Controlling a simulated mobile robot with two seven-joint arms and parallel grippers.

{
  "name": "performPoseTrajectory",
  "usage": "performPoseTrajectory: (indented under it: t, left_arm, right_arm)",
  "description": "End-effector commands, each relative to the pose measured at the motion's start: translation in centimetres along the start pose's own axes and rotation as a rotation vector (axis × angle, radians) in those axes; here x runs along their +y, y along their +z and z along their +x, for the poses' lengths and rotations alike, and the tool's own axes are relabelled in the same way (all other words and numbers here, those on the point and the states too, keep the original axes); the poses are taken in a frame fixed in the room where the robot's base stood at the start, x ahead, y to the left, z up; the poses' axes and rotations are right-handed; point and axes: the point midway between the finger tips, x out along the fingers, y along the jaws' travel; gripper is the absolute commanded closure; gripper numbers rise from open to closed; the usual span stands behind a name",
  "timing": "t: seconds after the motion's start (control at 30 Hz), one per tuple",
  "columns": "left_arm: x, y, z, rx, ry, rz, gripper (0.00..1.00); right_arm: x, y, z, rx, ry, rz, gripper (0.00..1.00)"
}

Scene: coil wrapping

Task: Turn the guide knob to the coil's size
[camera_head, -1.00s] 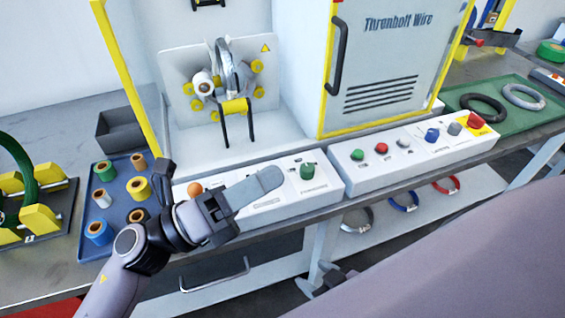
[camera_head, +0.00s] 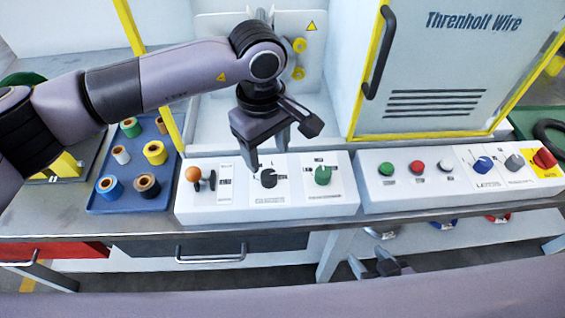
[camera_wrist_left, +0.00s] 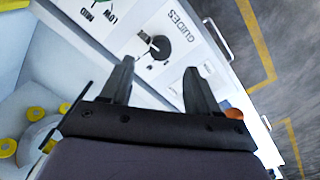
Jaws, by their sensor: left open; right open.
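The black guide knob (camera_head: 268,178) is on the white control panel, between the orange-topped lever and the green knob. In the left wrist view the guide knob (camera_wrist_left: 160,46) sits beside the printed word GUIDES, a white mark on its face; its exact setting is too small to read. My left gripper (camera_head: 266,155) is open above the guide knob, pointing down. In the left wrist view its fingers (camera_wrist_left: 159,68) are apart, with the knob just beyond their tips and not between them. My right gripper (camera_head: 380,264) is open, low in front of the bench. My left arm hides the coil in the machine.
A green knob (camera_head: 322,175) is right of the guide knob, an orange-topped lever (camera_head: 193,175) left of it. A second panel (camera_head: 400,201) with several buttons and knobs stands further right. A blue tray (camera_head: 128,204) of tape rolls is at left. The machine door (camera_head: 430,75) stands behind.

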Motion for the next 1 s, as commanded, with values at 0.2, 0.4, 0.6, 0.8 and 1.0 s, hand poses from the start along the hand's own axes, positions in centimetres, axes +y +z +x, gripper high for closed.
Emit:
performPoseTrajectory:
  t: [0.2,0.4,0.6,0.8,1.0]
  left_arm:
    - [-0.1,-0.1,2.4,0.007,-0.007,0.003,0.39]
    - [-0.1,-0.1,5.4,0.005,-0.006,0.001,0.39]
    - [-0.1,-0.1,6.9,0.005,-0.003,0.002,0.39]
    - [0.0,-0.1,7.0,0.006,-0.002,0.002,0.39]
    - [0.0,-0.1,7.0,0.005,-0.002,0.002,0.88]
  right_arm:
    - [0.0,-0.5,-0.4,0.0,-0.001,0.0,0.43]
    - [-0.1,-1.0,-0.7,0.0,-0.001,0.001,0.43]
    - [-0.1,-1.1,-0.8,0.0,-0.001,0.002,0.43]
    - [-0.1,-1.1,-0.8,0.001,-0.001,0.004,0.43]
    - [-0.1,-1.1,-0.8,0.001,-0.001,0.004,0.43]
